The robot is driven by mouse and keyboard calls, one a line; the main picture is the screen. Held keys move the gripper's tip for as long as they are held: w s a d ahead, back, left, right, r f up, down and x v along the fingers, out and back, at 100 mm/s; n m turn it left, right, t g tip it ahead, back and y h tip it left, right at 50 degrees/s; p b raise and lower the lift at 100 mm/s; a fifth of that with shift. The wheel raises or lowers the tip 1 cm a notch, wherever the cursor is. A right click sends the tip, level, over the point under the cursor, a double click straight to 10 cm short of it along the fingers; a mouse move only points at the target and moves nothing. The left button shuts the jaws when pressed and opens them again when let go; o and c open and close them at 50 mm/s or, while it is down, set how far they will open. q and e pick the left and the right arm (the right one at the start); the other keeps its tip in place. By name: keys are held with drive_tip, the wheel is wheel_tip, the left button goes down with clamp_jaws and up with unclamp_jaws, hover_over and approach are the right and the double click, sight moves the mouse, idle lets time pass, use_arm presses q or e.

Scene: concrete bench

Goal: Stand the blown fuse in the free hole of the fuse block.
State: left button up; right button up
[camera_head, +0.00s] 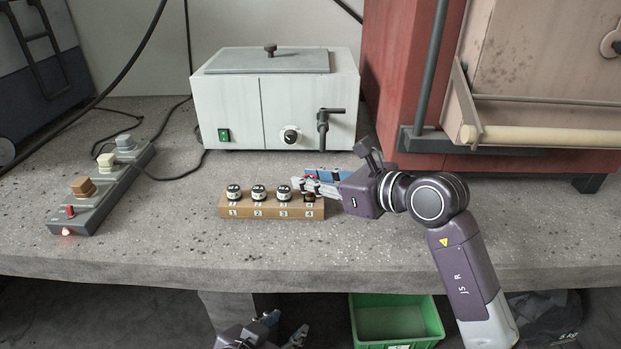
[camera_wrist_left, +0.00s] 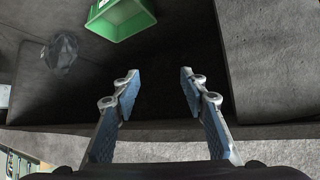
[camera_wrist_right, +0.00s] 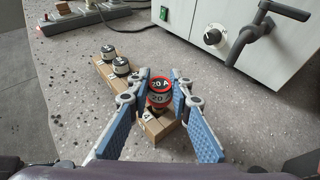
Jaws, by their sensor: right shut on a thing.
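The blown fuse (camera_wrist_right: 159,92), with a red rim and "20 A" on its top, is between the fingers of my right gripper (camera_wrist_right: 158,88), which is shut on it. It is upright at position 4 of the wooden fuse block (camera_head: 268,211). I cannot tell whether its lower end is inside the hole. Three black-and-white fuses stand at positions 1, 2 and 3 (camera_head: 234,193). In the head view, my right gripper (camera_head: 308,187) partly hides the fuse. My left gripper (camera_wrist_left: 158,80) is open and empty, below the bench's front edge.
A white heater box (camera_head: 275,100) with a knob and lever stands behind the block. A grey switch strip (camera_head: 100,190) lies at the left. A red cabinet (camera_head: 400,80) stands at the right. A green bin (camera_head: 395,318) is below the bench. The bench front is clear.

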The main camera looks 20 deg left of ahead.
use_arm(q)
drive_tip(key=shift+w+d+r+t, duration=0.15)
drive_tip(key=shift+w+r+t, duration=0.15)
drive_tip(key=shift+w+r, duration=0.05)
use_arm(e)
drive_tip(key=shift+f, duration=0.15)
use_arm(q)
drive_tip(key=shift+w+d+r, duration=0.1)
drive_tip(key=shift+w+r, duration=0.15)
use_arm(e)
drive_tip(key=shift+f, duration=0.1)
use_arm(q)
drive_tip(key=shift+w+d+r+t+b, duration=0.25)
drive_tip(key=shift+w+r+t+b, duration=0.05)
drive_tip(key=shift+w+r+t, duration=0.3)
use_arm(e)
drive_tip(key=shift+f, duration=0.3)
use_arm(q)
drive_tip(key=shift+w+r, duration=0.1)
drive_tip(key=shift+r, duration=0.15)
use_arm(e)
drive_tip(key=shift+f, duration=0.1)
use_arm(q)
drive_tip(key=shift+w+d+r+h, duration=0.15)
drive_tip(key=shift+w+r+h, duration=0.05)
drive_tip(key=shift+r+h, duration=0.1)
use_arm(e)
drive_tip(key=shift+f, duration=0.1)
